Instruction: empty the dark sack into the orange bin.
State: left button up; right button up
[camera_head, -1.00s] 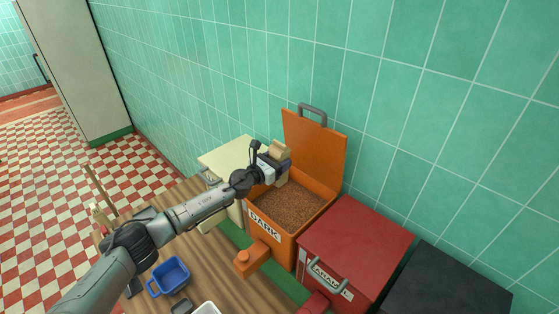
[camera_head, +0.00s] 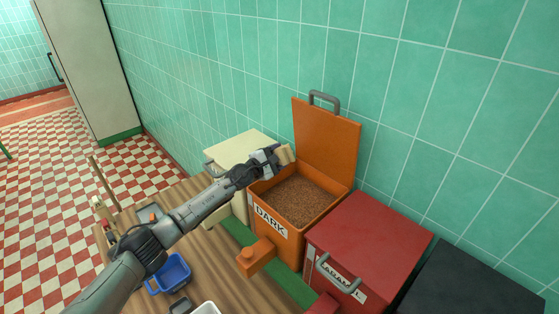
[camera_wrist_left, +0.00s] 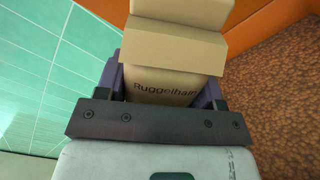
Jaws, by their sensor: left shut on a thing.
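A tan sack (camera_head: 287,154), printed "Ruggelhain", is between the fingers of my left gripper (camera_head: 277,155). In the left wrist view the sack (camera_wrist_left: 170,82) shows a folded upper part, and the gripper (camera_wrist_left: 165,88) grips it from both sides. The orange bin (camera_head: 289,240), labelled DARK, stands with its lid (camera_head: 328,138) raised against the wall. Brown grains (camera_head: 302,198) lie inside it. The sack is held over the bin's back left part. The sack's mouth is not clear, and I see no grains falling. My right gripper is not in view.
A red bin (camera_head: 370,240), labelled CARAMEL, and a black bin (camera_head: 470,285) stand to the right, both closed. A cream bin (camera_head: 240,148) is to the left. A blue scoop-like container (camera_head: 172,272) sits on the wooden worktop (camera_head: 215,265). An orange block (camera_head: 256,257) juts out in front.

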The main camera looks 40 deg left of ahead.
pick_arm(q)
jog(key=f+m+b, duration=0.2)
jog(key=shift+a+f+b, duration=0.15)
jog(key=shift+a+b, duration=0.15)
jog(key=shift+b, duration=0.05)
jog(key=shift+d+f+m, duration=0.1)
jog(key=shift+m, duration=0.6)
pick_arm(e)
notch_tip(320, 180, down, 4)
pick_arm(q)
jog(key=shift+d+m, duration=0.35)
jog(key=shift+m, duration=0.75)
jog(key=m+p, duration=0.1)
jog(key=d+m, duration=0.1)
jog(key=m, duration=0.1)
jog(key=m+p, duration=0.1)
jog(key=m, duration=0.1)
jog(key=shift+s+d+f+p, duration=0.1)
jog(key=shift+d+p, duration=0.25)
jog(key=m+p, duration=0.1)
jog(key=m, duration=0.1)
jog(key=d+f+m+p, duration=0.1)
jog(key=shift+m, duration=0.4)
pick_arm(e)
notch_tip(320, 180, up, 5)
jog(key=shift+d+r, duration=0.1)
